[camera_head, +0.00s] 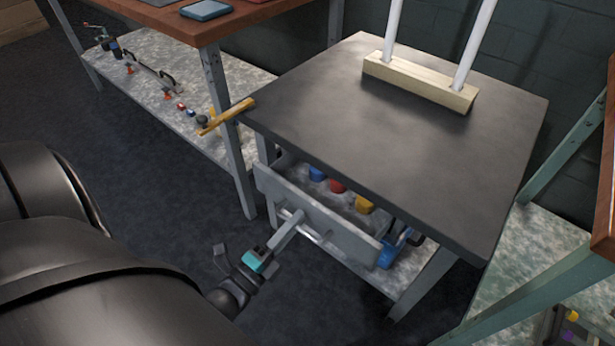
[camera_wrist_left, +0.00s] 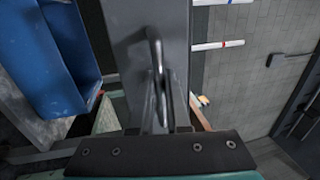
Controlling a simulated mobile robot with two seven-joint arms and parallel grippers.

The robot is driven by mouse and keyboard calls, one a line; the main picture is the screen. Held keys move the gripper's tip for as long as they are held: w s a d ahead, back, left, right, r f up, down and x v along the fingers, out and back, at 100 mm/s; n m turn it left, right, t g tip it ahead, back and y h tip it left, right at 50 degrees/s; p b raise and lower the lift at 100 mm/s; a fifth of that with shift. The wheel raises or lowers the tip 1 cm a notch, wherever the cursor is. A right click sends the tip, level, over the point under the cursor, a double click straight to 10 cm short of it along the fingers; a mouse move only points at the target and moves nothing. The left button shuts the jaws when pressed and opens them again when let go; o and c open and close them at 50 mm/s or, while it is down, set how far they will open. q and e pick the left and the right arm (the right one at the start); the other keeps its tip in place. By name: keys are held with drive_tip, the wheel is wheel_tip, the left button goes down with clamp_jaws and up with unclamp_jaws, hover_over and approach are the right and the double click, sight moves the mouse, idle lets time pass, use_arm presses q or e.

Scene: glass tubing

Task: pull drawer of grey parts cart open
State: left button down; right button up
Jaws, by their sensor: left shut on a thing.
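The grey parts cart (camera_head: 400,150) has a dark flat top. Its drawer (camera_head: 335,228) stands partly open, and blue, red and yellow items show inside. My left gripper (camera_head: 297,217) reaches the drawer front from the lower left and is shut on the bar handle. In the left wrist view the handle (camera_wrist_left: 158,75) runs up the grey drawer front (camera_wrist_left: 180,30), and its near end goes down between the fingers of my left gripper (camera_wrist_left: 158,130). My right gripper is not in view.
A wooden block (camera_head: 420,82) holding two upright white tubes stands on the cart top. Workbenches stand left and right. A blue object (camera_head: 397,247) sits below the drawer. The dark floor before the drawer is clear apart from my arm.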

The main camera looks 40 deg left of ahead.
use_arm(q)
drive_tip(key=r+p+v, duration=0.1)
drive_tip(key=v, duration=0.7)
drive_tip(key=shift+s+r, duration=0.3)
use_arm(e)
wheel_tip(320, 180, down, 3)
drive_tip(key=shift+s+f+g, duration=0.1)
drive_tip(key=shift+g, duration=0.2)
use_arm(q)
drive_tip(key=shift+a, duration=0.1)
drive_tip(key=c, duration=1.2)
unclamp_jaws()
drive_tip(key=shift+o, duration=0.2)
drive_tip(key=v, duration=1.5)
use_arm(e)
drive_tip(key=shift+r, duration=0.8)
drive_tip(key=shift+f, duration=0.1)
